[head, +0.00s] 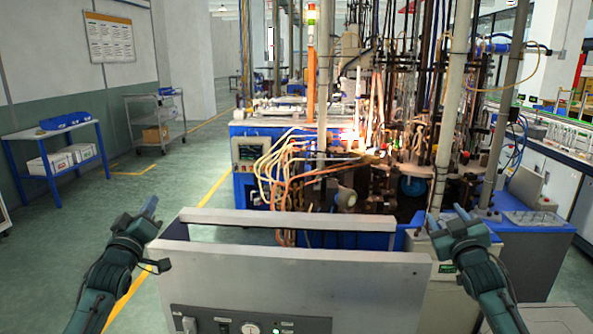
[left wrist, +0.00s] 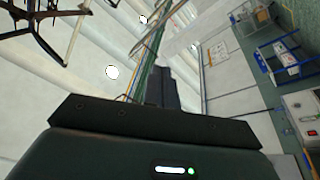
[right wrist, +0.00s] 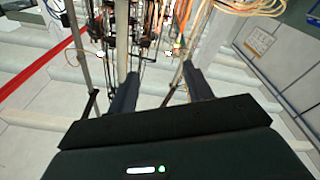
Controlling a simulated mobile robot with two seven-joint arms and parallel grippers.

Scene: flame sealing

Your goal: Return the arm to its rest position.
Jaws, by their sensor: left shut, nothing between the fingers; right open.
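My left gripper (head: 150,206) is in the head view at the lower left, raised in free air to the left of the grey panel. In the left wrist view its fingers (left wrist: 161,88) are together with nothing between them. My right gripper (head: 446,220) is at the lower right of the head view, in front of the machine and at the right end of the grey panel. In the right wrist view its two fingers (right wrist: 160,90) stand apart with nothing between them. Both arms come up from the bottom edge of the head view.
A grey panel (head: 290,270) with a gauge and switches stands between my arms. Behind it is the sealing machine (head: 262,150) with hoses, rods and glowing flames. A blue table (head: 52,130) and a cart (head: 157,120) stand at the left. The green floor at left is mostly clear.

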